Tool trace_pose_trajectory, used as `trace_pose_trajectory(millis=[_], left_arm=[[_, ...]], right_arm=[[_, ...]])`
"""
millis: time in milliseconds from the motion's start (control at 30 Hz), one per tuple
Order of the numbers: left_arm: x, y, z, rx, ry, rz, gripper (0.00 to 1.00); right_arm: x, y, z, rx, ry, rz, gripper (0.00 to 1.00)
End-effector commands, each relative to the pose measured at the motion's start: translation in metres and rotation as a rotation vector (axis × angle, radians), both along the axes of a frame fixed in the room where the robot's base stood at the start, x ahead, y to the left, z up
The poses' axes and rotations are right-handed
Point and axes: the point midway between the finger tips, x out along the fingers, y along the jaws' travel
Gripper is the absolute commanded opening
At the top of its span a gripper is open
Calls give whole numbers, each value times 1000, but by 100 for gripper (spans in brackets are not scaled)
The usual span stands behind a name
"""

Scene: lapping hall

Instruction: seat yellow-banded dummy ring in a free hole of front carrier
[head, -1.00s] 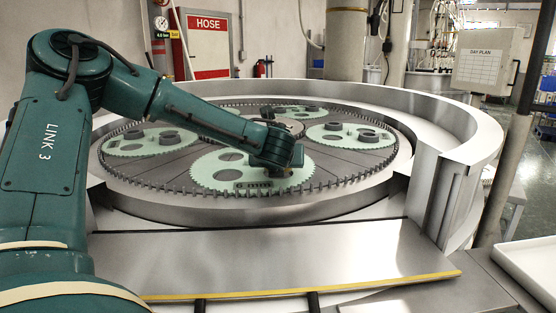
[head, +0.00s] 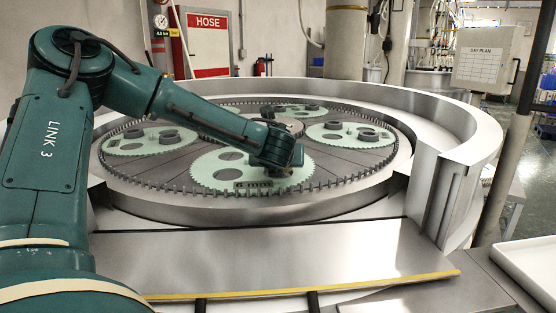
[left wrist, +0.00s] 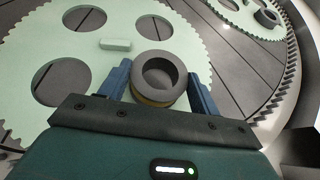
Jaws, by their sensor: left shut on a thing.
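The front carrier (head: 212,179) is a pale green toothed disc at the near side of the machine. It also shows in the left wrist view (left wrist: 35,48), with three open dark holes in sight. My left gripper (left wrist: 159,84) has its blue fingers on either side of the dark grey dummy ring (left wrist: 158,72) and is shut on it. A yellow band shows low on the ring's near side. The ring is over the carrier; I cannot tell whether it sits in a hole. In the head view the arm hides the ring. My right gripper is out of view.
A small raised pale block (left wrist: 115,44) stands on the carrier near the ring. A toothed ring (head: 340,184) surrounds the carriers. Other carriers with dark rings lie behind and to the sides. A bare metal ledge (head: 270,255) with a yellow edge is in front.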

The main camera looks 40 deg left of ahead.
Motion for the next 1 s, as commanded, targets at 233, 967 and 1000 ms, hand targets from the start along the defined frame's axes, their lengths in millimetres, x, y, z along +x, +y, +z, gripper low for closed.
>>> trace_pose_trajectory(millis=[233, 967, 1000], left_arm=[[1, 0, 3, 4, -4, -1, 19], [1, 0, -8, 2, -3, -1, 19], [1, 0, -9, 2, -3, -1, 19]], right_arm=[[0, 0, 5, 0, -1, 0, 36], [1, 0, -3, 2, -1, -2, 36], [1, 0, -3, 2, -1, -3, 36]])
